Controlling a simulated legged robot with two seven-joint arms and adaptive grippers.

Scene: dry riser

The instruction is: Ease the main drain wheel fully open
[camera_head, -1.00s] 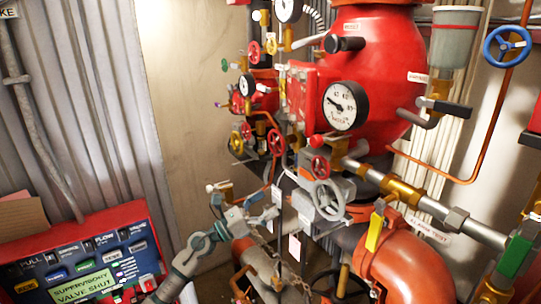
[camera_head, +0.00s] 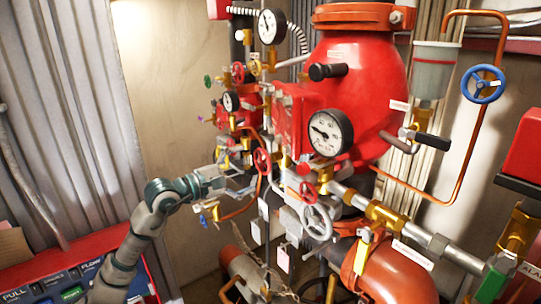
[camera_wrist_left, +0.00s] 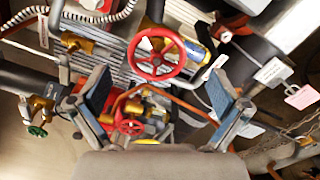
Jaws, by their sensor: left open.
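Several handwheels sit on the red riser valve set. I cannot read which one is labelled main drain. A red wheel (camera_head: 262,161) stands just right of my left gripper (camera_head: 240,186), which is open and empty. Below it are a smaller red wheel (camera_head: 308,190) and a grey wheel (camera_head: 317,221). In the left wrist view, the gripper (camera_wrist_left: 160,88) has its fingers spread wide. A red wheel (camera_wrist_left: 157,53) shows in the gap beyond the fingertips, apart from them. A second red wheel (camera_wrist_left: 130,126) shows lower between the fingers. My right gripper is out of view.
A blue wheel (camera_head: 483,84) is at upper right. A pressure gauge (camera_head: 329,132), brass fittings and a large orange-red pipe (camera_head: 393,272) crowd the area. Hanging tags (camera_head: 283,261) and a chain are below. Open wall lies left of the valves.

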